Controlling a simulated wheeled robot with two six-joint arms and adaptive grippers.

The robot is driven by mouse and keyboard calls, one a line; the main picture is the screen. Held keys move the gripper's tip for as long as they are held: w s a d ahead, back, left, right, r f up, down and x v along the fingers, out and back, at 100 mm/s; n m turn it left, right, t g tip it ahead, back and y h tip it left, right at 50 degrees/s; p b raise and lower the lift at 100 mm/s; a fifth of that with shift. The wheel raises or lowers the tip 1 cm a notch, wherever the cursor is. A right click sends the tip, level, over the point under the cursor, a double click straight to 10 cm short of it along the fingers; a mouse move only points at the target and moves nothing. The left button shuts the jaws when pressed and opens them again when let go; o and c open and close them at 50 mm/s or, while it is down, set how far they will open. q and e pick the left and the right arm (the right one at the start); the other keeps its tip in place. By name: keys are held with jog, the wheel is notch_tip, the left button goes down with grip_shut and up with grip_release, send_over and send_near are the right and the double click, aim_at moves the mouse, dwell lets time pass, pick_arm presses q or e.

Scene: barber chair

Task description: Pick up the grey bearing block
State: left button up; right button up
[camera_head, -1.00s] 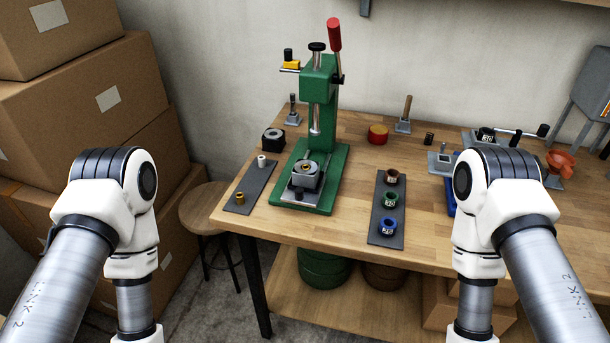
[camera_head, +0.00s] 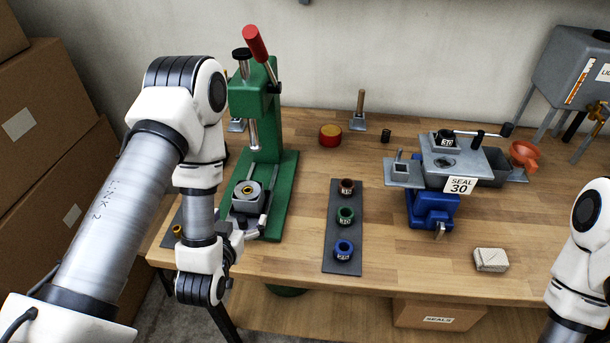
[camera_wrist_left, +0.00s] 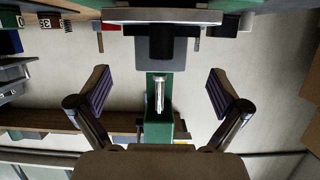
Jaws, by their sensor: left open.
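The grey bearing block (camera_head: 247,193), with a round ring in its top, sits on the plate of the green press (camera_head: 272,210), below the upright ram. In the left wrist view, which looks upside down, a grey block shape (camera_wrist_left: 173,56) shows ahead, partly behind a dark piece. My left gripper (camera_wrist_left: 158,92) is open and empty, its two fingers spread either side of the press column in that view. In the head view the left gripper (camera_head: 236,246) is small and partly hidden by my wrist, just in front of the press. My right gripper is out of view.
A dark strip (camera_head: 343,263) with brown, green and blue rings lies right of the press. A blue fixture (camera_head: 432,205) with a grey top and a "SEAL 30" sign stands further right. A pale block (camera_head: 490,260) lies near the front edge. Bare tabletop lies between them.

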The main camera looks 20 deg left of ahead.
aim_at(247, 191)
pick_arm(q)
jog(key=shift+w+r, duration=0.8)
jog(key=shift+r, duration=0.05)
jog(key=shift+w+a+r+p, duration=0.2)
jog(key=shift+p, duration=0.15)
jog(key=shift+w+a+p, duration=0.25)
jog(key=shift+w+p, duration=0.25)
jog(key=shift+w, duration=0.1)
jog(key=shift+w+a+p, duration=0.2)
jog(key=shift+w+p, duration=0.3)
jog(key=shift+w, duration=0.05)
jog(key=x, duration=0.2)
jog(key=p+x, duration=0.1)
jog(key=shift+w+d+f, duration=0.1)
jog(key=shift+w+f, duration=0.15)
jog(key=shift+w, duration=0.1)
jog(key=shift+w+f, duration=0.2)
jog(key=shift+w, duration=0.1)
jog(key=shift+s, duration=0.2)
jog(key=c, duration=1.6)
jog(key=shift+r, duration=0.1)
jog(key=c, duration=0.3)
